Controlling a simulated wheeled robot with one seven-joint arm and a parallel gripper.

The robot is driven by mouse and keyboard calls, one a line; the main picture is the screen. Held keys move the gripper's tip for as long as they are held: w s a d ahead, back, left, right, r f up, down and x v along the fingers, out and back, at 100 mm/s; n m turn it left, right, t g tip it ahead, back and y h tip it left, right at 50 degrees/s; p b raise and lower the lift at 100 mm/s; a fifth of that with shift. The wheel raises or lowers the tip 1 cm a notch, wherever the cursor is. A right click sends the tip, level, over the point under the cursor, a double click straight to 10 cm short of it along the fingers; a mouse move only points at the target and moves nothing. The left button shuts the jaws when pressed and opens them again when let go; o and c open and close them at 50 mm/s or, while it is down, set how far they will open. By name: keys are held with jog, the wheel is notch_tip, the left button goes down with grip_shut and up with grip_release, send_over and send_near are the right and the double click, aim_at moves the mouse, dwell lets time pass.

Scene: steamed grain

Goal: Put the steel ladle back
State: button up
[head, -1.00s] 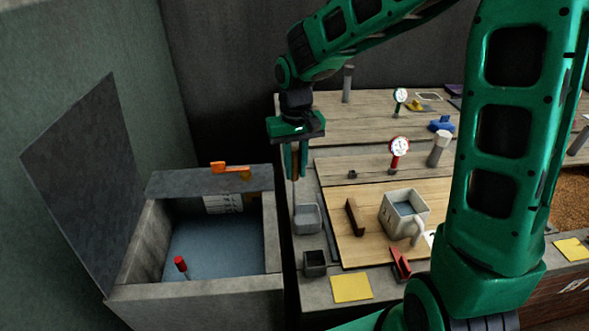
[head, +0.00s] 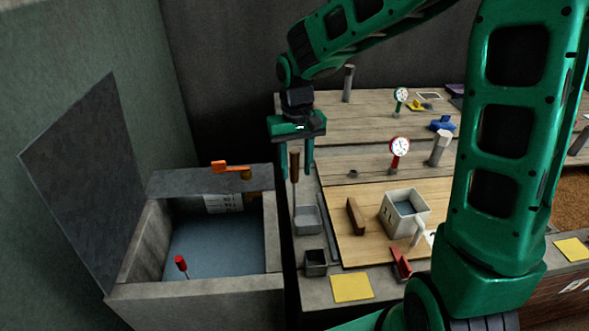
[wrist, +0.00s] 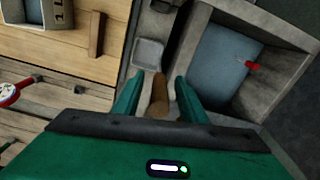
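The steel ladle stands upright with its brown handle (head: 295,166) on top and its thin shaft running down to the small grey holder (head: 308,220) on the bench's left edge. Its bowl is hidden, so I cannot tell how it sits in the holder. My gripper (head: 297,176) is open above the holder, its fingers apart on both sides of the handle. In the wrist view, the handle (wrist: 158,96) stands between the fingers with gaps on both sides.
An open basin with blue water (head: 215,245) and a red-topped stick (head: 181,264) is left of the bench. A dark small box (head: 315,262) stands in front of the holder. A white jug (head: 403,212) and a brown block (head: 355,216) stand on the board to the right.

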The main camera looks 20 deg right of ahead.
notch_tip(320, 180, up, 11)
jog(key=s+d+m+h, duration=0.1)
jog(key=s+d+m, duration=0.2)
jog(key=s+d, duration=1.05)
jog(key=s+d+f+m, duration=0.1)
jog(key=s+d+f, duration=0.1)
jog(key=s, duration=0.3)
jog(key=s+d+f+m, duration=0.1)
jog(key=s+d, duration=0.2)
jog(key=s, duration=0.1)
jog(key=s+d+f+m+y, duration=0.1)
jog(key=s+d+f, duration=0.1)
jog(key=s, duration=0.3)
jog(key=shift+s+d+f, duration=0.35)
jog(key=shift+d, duration=0.05)
jog(key=shift+w+f, duration=0.25)
jog(key=shift+w, duration=0.4)
